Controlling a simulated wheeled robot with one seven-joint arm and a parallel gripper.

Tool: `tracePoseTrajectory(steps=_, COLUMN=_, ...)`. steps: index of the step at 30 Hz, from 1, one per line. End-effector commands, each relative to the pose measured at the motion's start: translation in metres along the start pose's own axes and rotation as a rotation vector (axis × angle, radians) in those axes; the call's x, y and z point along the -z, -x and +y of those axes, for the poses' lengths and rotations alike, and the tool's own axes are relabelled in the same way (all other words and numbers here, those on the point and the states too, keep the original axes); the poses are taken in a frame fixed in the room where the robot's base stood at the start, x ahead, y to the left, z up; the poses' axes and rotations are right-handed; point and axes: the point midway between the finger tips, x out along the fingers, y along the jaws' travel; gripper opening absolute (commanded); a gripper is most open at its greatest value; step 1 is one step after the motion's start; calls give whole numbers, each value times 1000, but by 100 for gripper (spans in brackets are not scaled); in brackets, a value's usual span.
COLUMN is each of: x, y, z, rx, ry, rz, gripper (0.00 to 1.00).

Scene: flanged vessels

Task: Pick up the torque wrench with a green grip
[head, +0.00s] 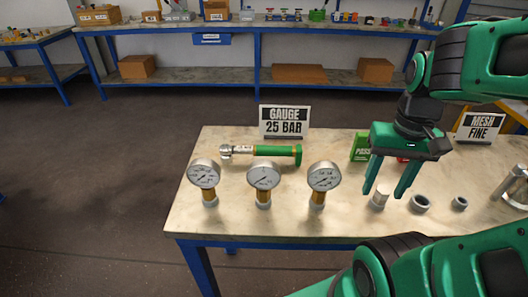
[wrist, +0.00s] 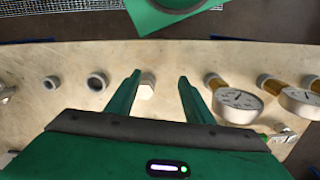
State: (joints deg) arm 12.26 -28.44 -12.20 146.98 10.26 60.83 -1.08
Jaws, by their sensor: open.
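The torque wrench with a green grip (head: 275,151) lies flat on the table behind the gauges, in front of the "GAUGE 25 BAR" sign. Its metal head points left and its green grip points right. In the wrist view part of its metal head (wrist: 284,135) shows at the lower right, with the rest hidden. My gripper (head: 388,192) is open and empty above the table, to the right of the wrench and the gauges. In the wrist view a pale fitting (wrist: 147,88) shows between my open fingers (wrist: 157,80).
Three upright gauges (head: 264,177) stand in a row in front of the wrench. Grey rings (head: 420,203) lie to the right. A green "PASS" card (head: 360,148) stands right of the wrench. The "GAUGE 25 BAR" sign (head: 285,121) stands behind it. The table's left front corner is clear.

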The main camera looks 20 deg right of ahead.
Motion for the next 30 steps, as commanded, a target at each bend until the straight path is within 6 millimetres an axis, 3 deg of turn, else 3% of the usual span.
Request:
tracePoseTrajectory(steps=5, x=8, y=18, z=-22, rx=55, ry=155, rz=29, gripper=47)
tracePoseTrajectory(steps=15, x=4, y=61, z=-97, rx=163, ry=614, rz=73, gripper=47)
tracePoseTrajectory(steps=23, x=47, y=62, z=-129, rx=184, ry=857, rz=103, gripper=47)
tracePoseTrajectory(steps=30, x=103, y=57, z=-180, rx=229, ry=1209, rz=162, gripper=47)
